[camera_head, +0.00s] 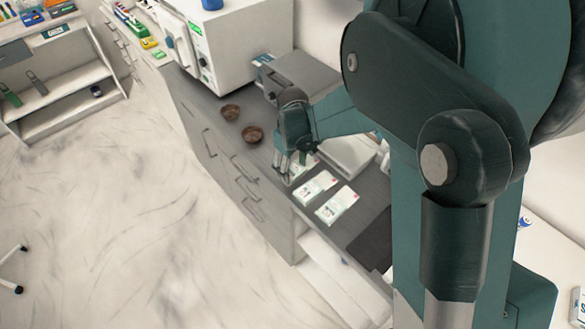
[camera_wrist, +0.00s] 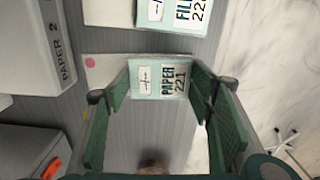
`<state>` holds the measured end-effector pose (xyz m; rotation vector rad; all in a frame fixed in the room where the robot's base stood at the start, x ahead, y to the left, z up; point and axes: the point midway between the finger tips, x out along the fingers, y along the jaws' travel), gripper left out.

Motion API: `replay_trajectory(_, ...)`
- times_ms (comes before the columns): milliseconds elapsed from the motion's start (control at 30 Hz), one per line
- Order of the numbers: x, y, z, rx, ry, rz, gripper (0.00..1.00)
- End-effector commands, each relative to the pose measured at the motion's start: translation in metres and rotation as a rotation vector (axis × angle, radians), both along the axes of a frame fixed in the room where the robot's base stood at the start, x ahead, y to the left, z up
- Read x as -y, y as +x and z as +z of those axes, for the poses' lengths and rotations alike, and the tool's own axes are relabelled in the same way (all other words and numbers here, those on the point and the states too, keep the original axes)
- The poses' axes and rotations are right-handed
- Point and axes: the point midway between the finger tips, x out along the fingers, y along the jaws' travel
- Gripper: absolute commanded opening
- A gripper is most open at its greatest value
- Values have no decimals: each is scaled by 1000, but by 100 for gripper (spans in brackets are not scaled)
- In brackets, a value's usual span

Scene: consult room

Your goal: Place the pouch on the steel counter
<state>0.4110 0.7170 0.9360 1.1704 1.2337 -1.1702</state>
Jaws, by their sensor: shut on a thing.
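My gripper (camera_head: 294,163) is low over the grey counter (camera_head: 208,101), its fingers pointing down. A pouch marked FILL (camera_wrist: 172,14) shows at the top of the wrist view.
Two brown bowls (camera_head: 230,112) (camera_head: 252,134) stand on the counter left of my gripper. A white machine (camera_head: 240,45) and a grey device (camera_head: 305,76) stand behind. A white unit (camera_wrist: 38,48) marked PAPER 2 is close by. Shelves (camera_head: 60,85) stand at the far left.

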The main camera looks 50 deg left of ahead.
Motion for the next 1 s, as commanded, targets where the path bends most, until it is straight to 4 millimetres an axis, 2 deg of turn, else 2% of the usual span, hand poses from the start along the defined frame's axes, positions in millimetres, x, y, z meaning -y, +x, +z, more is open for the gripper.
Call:
replay_trajectory(333,0,0,-4,0,0,0,44)
replay_trajectory(367,0,0,-4,0,0,0,57)
replay_trajectory(433,0,0,-3,0,0,0,66)
replay_trajectory(467,0,0,-3,0,0,0,68)
replay_trajectory(1000,0,0,2,0,0,0,68)
